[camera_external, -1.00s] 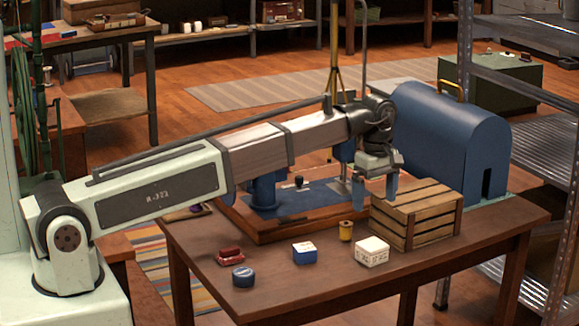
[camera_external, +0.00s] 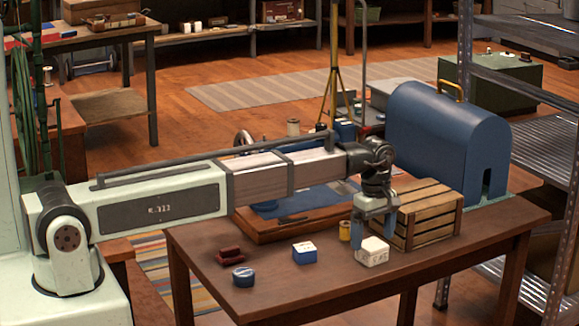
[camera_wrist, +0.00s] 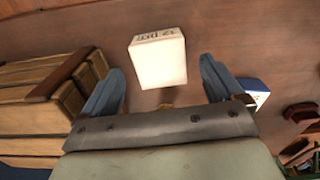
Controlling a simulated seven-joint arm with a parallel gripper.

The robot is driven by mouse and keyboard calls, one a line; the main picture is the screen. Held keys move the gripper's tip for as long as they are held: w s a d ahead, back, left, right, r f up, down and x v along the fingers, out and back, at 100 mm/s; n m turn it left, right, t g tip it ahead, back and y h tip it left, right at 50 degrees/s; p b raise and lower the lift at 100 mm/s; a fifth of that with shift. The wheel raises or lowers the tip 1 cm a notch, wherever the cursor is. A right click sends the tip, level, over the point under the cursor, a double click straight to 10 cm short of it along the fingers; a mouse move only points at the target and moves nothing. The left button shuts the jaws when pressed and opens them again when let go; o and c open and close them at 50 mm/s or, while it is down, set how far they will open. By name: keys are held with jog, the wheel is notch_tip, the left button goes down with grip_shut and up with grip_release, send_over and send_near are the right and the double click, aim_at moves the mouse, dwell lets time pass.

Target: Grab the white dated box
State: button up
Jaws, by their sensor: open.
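The white dated box (camera_external: 373,252) sits on the wooden table near its front edge, in front of the slatted crate. In the wrist view the white box (camera_wrist: 158,60) shows dark lettering on its far side and lies ahead of and between my fingers. My gripper (camera_external: 374,233) is low over the table at the box, pointing down, with one finger on each side of it in the picture. In the wrist view my gripper (camera_wrist: 163,85) has its two blue fingers wide apart with nothing held. Whether a finger touches the box cannot be told.
The wooden crate (camera_external: 418,218) stands close behind the box. A yellow spool (camera_external: 344,231) is just left of my gripper. A blue-and-white box (camera_external: 304,252), a blue tin (camera_external: 243,277) and a dark red object (camera_external: 230,256) lie further left. The front right tabletop (camera_external: 470,250) is clear.

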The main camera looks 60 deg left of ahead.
aim_at(372, 244)
jog(key=shift+f, duration=1.75)
jog(key=c, duration=1.1)
jog(key=shift+r, duration=0.15)
